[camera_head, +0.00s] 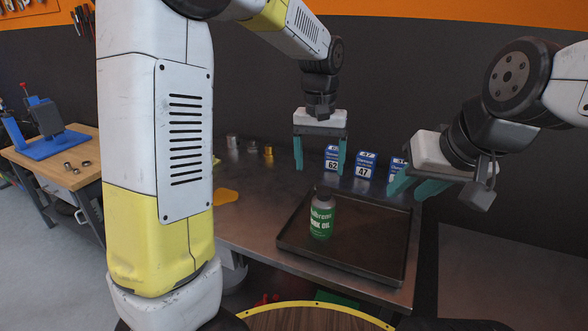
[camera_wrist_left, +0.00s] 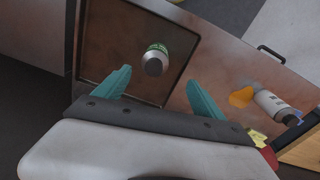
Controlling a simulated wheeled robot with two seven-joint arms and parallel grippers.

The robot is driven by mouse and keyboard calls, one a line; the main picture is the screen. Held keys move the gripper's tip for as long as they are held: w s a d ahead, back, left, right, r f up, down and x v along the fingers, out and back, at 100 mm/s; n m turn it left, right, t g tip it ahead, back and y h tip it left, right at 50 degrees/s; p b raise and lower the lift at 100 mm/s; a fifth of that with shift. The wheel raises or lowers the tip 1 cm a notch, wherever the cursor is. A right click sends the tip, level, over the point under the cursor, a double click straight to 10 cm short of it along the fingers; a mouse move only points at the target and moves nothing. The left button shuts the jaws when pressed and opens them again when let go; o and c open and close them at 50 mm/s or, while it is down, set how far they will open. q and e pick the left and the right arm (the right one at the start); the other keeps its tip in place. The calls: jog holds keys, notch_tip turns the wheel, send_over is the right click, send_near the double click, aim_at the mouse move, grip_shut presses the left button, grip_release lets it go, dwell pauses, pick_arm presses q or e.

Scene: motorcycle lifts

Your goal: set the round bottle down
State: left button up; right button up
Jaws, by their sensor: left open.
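The round bottle (camera_head: 322,216), grey with a green label, stands upright in a dark shallow tray (camera_head: 371,270), toward its left side. My left gripper (camera_head: 320,168) is open and empty, above and behind the bottle and apart from it. In the left wrist view the bottle (camera_wrist_left: 157,55) shows from above, ahead of the open fingers (camera_wrist_left: 156,78), with nothing between them. My right gripper (camera_head: 402,194) is open and empty, above the right part of the tray.
Blue and white boxes (camera_head: 366,166) stand behind the tray. Small metal cans (camera_head: 233,142) and an orange patch (camera_head: 226,196) are at the left on the metal bench. Another bottle (camera_wrist_left: 274,104) shows in the left wrist view. Much of the tray floor is clear.

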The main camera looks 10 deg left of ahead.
pick_arm(q)
jog(key=s+a+r+t+h, duration=0.1)
jog(key=s+a+r+t, duration=0.2)
jog(key=s+a, duration=0.3)
jog(key=s+a+r+n+t, duration=0.1)
jog(key=s+a+r+t, duration=0.1)
jog(key=s+a, duration=0.5)
jog(key=s+r, duration=0.1)
jog(key=s, duration=0.4)
jog(key=shift+s+r+t+h, duration=0.2)
jog(key=shift+s+t+h, duration=0.15)
jog(key=shift+t+h, duration=0.05)
